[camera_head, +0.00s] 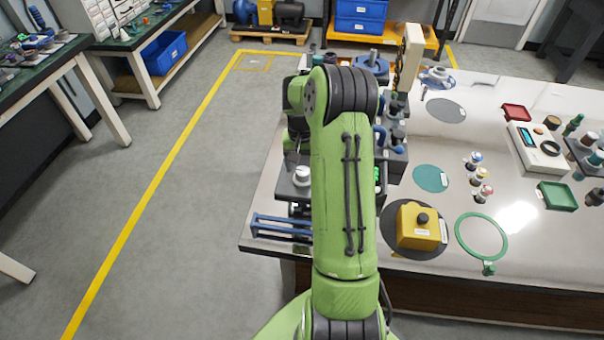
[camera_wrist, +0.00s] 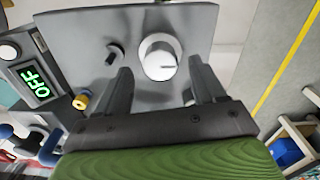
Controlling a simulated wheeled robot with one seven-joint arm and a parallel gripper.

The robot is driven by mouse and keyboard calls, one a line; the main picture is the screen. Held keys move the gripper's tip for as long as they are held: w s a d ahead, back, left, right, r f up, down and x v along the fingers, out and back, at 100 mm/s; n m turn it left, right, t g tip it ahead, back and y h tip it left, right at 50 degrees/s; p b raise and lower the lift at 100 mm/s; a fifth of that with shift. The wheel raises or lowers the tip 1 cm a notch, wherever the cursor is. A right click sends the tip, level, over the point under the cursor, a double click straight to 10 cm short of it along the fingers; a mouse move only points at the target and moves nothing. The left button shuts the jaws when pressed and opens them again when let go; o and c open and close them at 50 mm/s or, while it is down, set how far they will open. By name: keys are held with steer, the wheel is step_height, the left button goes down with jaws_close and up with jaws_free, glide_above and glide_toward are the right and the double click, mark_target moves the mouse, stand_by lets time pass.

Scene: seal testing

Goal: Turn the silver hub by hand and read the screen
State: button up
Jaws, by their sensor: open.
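A similar pale knob (camera_head: 301,175) shows left of my arm in the head view. My gripper (camera_wrist: 160,69) is open, with one finger to each side of the hub in the picture. I see no finger touching it, and depth is hard to tell. The small dark screen (camera_wrist: 36,83) on the left shows green letters reading OFF, turned on their side. In the head view my green arm hides my gripper.
A small black switch (camera_wrist: 115,54) and a brass fitting (camera_wrist: 82,99) lie left of the hub. The bench (camera_head: 540,225) right of my arm bears a yellow block (camera_head: 418,232), a green ring (camera_head: 460,232) and small bottles. The floor to the left is clear.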

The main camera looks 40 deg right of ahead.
mark_target(303, 170)
step_height(303, 170, down, 3)
steer(key=c, duration=1.1)
steer(key=shift+r, duration=0.1)
steer(key=m, duration=0.6)
steer(key=shift+d, duration=0.1)
steer(key=shift+o, duration=0.2)
steer(key=m, duration=0.5)
steer(key=shift+p, duration=0.3)
steer(key=m, duration=0.5)
steer(key=shift+m, duration=0.4)
steer(key=m, duration=0.5)
steer(key=shift+m, duration=0.7)
